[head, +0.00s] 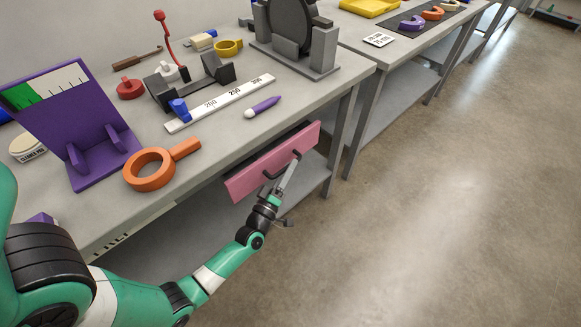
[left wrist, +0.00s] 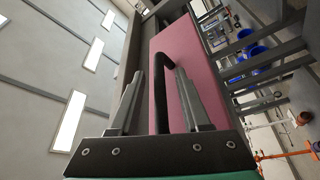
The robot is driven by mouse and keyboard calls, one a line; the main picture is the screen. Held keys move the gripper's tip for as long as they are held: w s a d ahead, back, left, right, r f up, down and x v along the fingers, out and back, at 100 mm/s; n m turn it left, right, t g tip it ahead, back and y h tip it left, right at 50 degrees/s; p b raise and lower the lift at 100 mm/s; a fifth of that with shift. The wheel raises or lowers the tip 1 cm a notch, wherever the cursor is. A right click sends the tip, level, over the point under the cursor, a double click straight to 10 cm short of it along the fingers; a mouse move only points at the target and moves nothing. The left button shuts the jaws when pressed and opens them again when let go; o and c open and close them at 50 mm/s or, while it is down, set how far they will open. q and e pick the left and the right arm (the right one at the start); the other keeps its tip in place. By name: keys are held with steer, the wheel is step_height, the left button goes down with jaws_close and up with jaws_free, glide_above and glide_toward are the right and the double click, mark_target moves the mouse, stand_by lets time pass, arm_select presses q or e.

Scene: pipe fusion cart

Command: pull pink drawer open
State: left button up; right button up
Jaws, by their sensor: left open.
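The pink drawer (head: 243,180) is under the front edge of the grey workbench, with its flat pink front facing the aisle. A dark bar handle is fixed on that front. My left gripper (head: 290,172) is at the handle, its fingers pointing at the drawer front. In the left wrist view the pink front (left wrist: 188,50) fills the middle, and the black handle (left wrist: 158,85) stands between the two spread fingers of my left gripper (left wrist: 158,95). The gripper is open; whether a finger touches the handle I cannot tell. My right gripper is not in view.
On the workbench (head: 215,140) are an orange ring tool (head: 150,170), a purple stand (head: 75,125), a white ruler (head: 222,103) and a purple marker (head: 262,106). A lower shelf (head: 305,180) lies beneath the drawer. The floor (head: 430,200) to the right is clear.

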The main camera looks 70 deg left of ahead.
arm_select(q)
steer(key=shift+x, duration=0.85)
steer(key=shift+c, duration=0.2)
jaws_close()
stand_by(0.6)
